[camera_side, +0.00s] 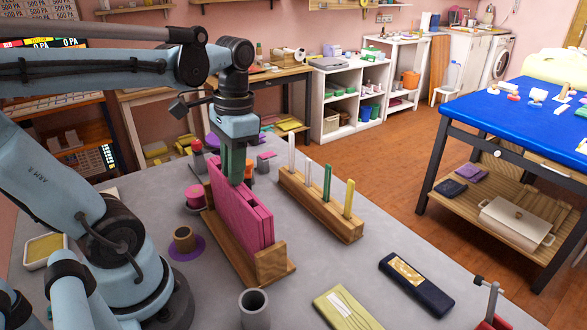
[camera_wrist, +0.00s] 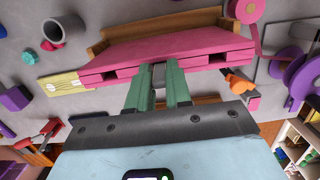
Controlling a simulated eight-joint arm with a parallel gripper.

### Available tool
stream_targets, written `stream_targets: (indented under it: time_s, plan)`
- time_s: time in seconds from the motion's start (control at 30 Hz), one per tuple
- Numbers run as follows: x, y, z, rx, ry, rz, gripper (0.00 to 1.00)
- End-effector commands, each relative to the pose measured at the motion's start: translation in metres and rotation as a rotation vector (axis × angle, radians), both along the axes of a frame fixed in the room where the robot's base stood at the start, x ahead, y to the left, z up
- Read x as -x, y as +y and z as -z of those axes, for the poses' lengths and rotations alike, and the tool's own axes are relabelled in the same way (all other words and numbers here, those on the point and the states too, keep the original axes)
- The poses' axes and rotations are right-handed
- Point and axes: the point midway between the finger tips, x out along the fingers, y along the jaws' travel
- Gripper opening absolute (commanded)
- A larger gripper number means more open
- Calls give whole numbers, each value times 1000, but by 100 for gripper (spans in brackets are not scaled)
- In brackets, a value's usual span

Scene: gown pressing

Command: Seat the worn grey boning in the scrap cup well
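My gripper (camera_wrist: 159,78) points down at the top edge of the pink panel block (camera_side: 240,212), which stands in a wooden holder (camera_side: 272,262). In the wrist view a small grey piece, seemingly the worn grey boning (camera_wrist: 159,75), fills the narrow gap between the green fingers, at the panel's middle. The fingers look shut on it. Its lower part is hidden, apparently inside the panel. Dark open slots show in the panel on both sides. The grey scrap cup (camera_side: 254,310) stands upright at the front of the table; its round opening also shows in the wrist view (camera_wrist: 68,28).
A wooden rack (camera_side: 320,205) with upright white, green and yellow strips stands right of the panel. Spools (camera_side: 184,240) sit left. A navy case (camera_side: 416,284), a yellow-green packet (camera_side: 345,308) and a red clamp (camera_side: 490,322) lie front right. Table between panel and cup is clear.

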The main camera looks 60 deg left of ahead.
Motion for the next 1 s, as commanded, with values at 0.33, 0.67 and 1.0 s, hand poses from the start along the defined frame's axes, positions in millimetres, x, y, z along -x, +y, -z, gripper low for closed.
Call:
stream_targets:
  time_s: [0.33, 0.67, 1.0]
  plan:
    - [0, 0, 0, 0, 0, 0, 0]
    - [-1, 0, -13, 0, 0, 0, 0]
    - [0, 0, -44, 0, 0, 0, 0]
